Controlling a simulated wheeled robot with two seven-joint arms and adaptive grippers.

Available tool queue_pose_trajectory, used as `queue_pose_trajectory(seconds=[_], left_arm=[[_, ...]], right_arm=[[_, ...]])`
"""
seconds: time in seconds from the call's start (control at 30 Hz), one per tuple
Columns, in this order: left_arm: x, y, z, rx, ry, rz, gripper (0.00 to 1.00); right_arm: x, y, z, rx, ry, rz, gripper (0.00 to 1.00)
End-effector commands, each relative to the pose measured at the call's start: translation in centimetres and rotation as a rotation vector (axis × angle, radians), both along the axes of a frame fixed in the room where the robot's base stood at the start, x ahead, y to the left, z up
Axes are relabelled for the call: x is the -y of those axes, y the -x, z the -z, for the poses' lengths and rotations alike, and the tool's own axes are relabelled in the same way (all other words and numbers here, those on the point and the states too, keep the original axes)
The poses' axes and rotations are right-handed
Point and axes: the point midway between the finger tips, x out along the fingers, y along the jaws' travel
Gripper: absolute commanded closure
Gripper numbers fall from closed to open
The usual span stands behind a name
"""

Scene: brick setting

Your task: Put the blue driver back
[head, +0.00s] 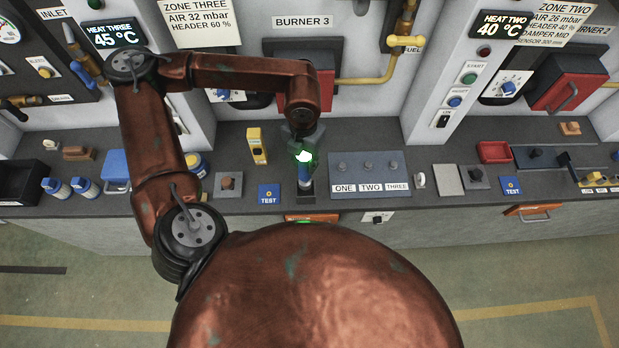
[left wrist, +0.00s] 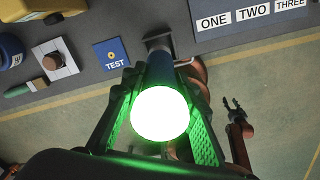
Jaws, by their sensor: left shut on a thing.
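The blue driver (head: 305,174) stands roughly upright at the counter's front, below my left gripper (head: 303,156). My left gripper is shut on it; a bright green-white glow hides its top. In the left wrist view the driver shows as a dark blue body (left wrist: 160,68) between the fingers. A small dark holder (head: 306,197) is directly under the driver, and it also shows in the left wrist view (left wrist: 157,40). I cannot tell whether the driver's lower end is inside it. My right gripper (left wrist: 235,104) is empty, fingers apart, over the floor.
A panel marked ONE, TWO, THREE (head: 370,176) stands close to the right of the driver. A blue TEST tile (head: 269,194) and a yellow device (head: 257,146) are to its left. The Burner 3 housing (head: 312,60) is behind. An orange drawer front (head: 312,218) is below.

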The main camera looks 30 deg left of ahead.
Motion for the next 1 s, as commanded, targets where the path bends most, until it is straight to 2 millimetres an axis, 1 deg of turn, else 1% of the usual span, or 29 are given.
queue_pose_trajectory(seconds=[0.03,0.1,0.2,0.3,0.37,0.43,0.6,0.67,0.87,1.0], left_arm=[[0.2,0.1,0.8,-0.003,0.001,0.003,1.00],[0.3,0.0,2.1,-0.003,0.002,0.006,1.00],[0.3,-0.1,3.4,-0.001,0.001,0.007,1.00],[0.3,-0.2,4.1,0.001,0.002,0.008,1.00],[0.3,-0.2,4.4,0.000,0.002,0.007,1.00],[0.3,-0.1,5.1,-0.001,0.001,0.007,1.00],[0.2,-0.1,7.3,0.000,0.001,0.005,1.00],[0.2,-0.1,7.8,0.000,0.001,0.005,1.00],[0.2,-0.1,7.9,0.001,0.001,0.005,1.00],[0.2,-0.1,8.2,0.001,0.001,0.005,1.00]], right_arm=[[0.1,1.2,-0.2,-0.014,0.001,0.003,0.57],[0.1,2.5,-0.3,-0.031,0.001,0.007,0.57],[0.2,4.1,-0.4,-0.051,0.003,0.011,0.57],[0.2,4.8,-0.4,-0.060,0.003,0.012,0.57],[0.2,4.7,-0.5,-0.058,0.002,0.012,0.57],[0.2,4.1,-0.6,-0.051,0.003,0.011,0.57],[0.0,1.7,-1.1,-0.020,0.001,0.006,0.57],[0.0,1.3,-1.2,-0.013,0.000,0.004,0.57],[0.0,1.4,-1.1,-0.016,0.000,0.004,0.57],[0.0,2.2,-0.7,-0.026,0.001,0.007,0.57]])
